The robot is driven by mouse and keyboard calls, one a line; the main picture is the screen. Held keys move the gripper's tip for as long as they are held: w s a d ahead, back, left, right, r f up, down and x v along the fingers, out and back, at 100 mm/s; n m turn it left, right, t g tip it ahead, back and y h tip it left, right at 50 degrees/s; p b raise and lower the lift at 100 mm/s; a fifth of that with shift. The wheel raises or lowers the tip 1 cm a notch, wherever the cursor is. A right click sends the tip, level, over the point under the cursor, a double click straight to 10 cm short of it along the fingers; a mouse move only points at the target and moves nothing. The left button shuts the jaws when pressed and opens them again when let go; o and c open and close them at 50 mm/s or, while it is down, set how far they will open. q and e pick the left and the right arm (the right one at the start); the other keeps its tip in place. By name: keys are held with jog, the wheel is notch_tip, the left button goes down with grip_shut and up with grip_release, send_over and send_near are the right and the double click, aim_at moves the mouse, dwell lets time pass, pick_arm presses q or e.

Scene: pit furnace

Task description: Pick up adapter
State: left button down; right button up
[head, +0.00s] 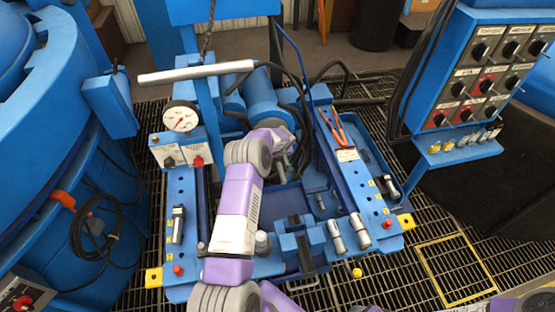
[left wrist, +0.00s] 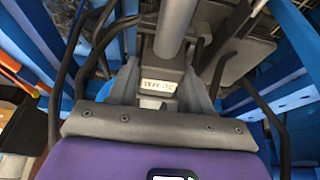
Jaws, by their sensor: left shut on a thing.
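My left arm reaches up the middle of the head view, and its gripper (head: 288,162) is low inside the blue frame, partly hidden by my own wrist. In the left wrist view the left gripper (left wrist: 160,88) is shut on a grey part with a thick round bar and a small white label plate; I take it for the adapter (left wrist: 174,35). The bar points away from the palm. Its far end is cut off by the picture edge. In the head view the held part is hard to make out. My right gripper is not in view.
A blue frame (head: 183,215) with a pressure gauge (head: 181,117) surrounds the gripper. Several silver cylinders (head: 360,231) stand on its front right. Dark hoses (head: 340,85) hang behind. A control panel (head: 480,65) stands right, a blue vessel (head: 45,160) left. Open grating (head: 420,260) lies right.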

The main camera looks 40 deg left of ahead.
pick_arm(q)
notch_tip(320, 180, up, 10)
jog(key=p, duration=0.2)
jog(key=shift+r, duration=0.15)
dwell(0.9)
